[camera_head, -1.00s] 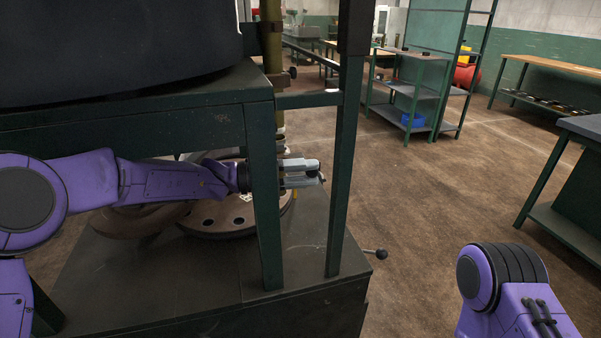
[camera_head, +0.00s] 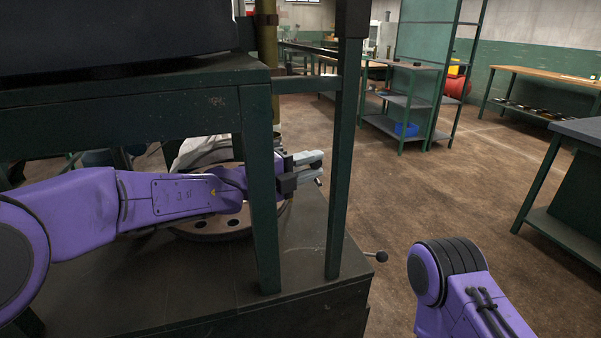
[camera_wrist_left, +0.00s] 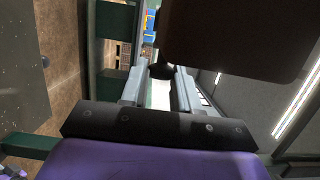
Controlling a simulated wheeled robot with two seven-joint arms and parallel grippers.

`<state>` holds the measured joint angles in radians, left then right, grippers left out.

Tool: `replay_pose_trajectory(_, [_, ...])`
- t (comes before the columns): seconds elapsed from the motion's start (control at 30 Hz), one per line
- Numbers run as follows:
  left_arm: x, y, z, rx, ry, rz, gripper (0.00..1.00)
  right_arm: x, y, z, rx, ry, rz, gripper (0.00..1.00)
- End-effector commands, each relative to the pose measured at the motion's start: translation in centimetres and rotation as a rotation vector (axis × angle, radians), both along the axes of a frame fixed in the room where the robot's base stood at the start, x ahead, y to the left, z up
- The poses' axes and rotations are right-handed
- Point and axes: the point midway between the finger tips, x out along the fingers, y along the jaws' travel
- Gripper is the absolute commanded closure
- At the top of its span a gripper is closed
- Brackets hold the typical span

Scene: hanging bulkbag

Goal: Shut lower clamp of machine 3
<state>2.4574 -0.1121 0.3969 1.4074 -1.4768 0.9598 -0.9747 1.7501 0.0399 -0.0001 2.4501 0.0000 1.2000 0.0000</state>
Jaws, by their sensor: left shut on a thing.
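My left gripper (camera_head: 318,167) reaches past the green frame's front post, with both fingers pointing right. In the left wrist view its two grey fingers (camera_wrist_left: 158,88) are closed around a small dark round knob (camera_wrist_left: 160,71), which appears to be the clamp handle's end. The clamp body is mostly hidden by my arm and the post. A round metal plate (camera_head: 215,224) with holes lies below my left forearm. The machine's green frame (camera_head: 262,195) stands around it. I cannot read a machine number. My right gripper is out of view.
A second green post (camera_head: 343,160) stands close to the right of my gripper. A ball-ended lever (camera_head: 381,256) sticks out at the machine's base. Open floor (camera_head: 450,200) lies to the right, with a shelf (camera_head: 405,105) and benches behind.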

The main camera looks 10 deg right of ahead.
Motion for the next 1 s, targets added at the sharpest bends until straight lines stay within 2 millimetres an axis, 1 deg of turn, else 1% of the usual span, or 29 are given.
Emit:
replay_pose_trajectory(0.23, [0.1,0.1,0.2,-0.001,-0.002,0.002,1.00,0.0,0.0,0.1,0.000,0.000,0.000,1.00])
replay_pose_trajectory(0.27, [0.1,0.1,0.2,-0.001,-0.002,0.002,0.60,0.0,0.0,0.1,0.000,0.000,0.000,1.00])
replay_pose_trajectory(0.3, [0.1,0.1,0.2,-0.001,-0.002,0.002,0.47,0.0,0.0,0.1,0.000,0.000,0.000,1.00])
replay_pose_trajectory(0.33, [0.1,0.1,0.2,-0.001,-0.002,0.002,0.44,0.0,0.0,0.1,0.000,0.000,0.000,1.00])
replay_pose_trajectory(0.57, [0.0,0.0,0.1,-0.001,0.000,0.000,0.44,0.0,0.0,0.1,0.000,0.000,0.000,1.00])
replay_pose_trajectory(0.67, [-0.1,0.5,0.1,-0.001,-0.001,0.001,0.44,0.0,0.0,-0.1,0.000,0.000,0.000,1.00])
replay_pose_trajectory(0.77, [-0.8,2.1,0.0,-0.002,0.001,0.002,0.44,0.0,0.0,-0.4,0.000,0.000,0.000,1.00])
replay_pose_trajectory(1.0, [-3.2,7.4,0.0,-0.003,0.000,0.003,0.44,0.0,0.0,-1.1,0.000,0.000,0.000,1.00])
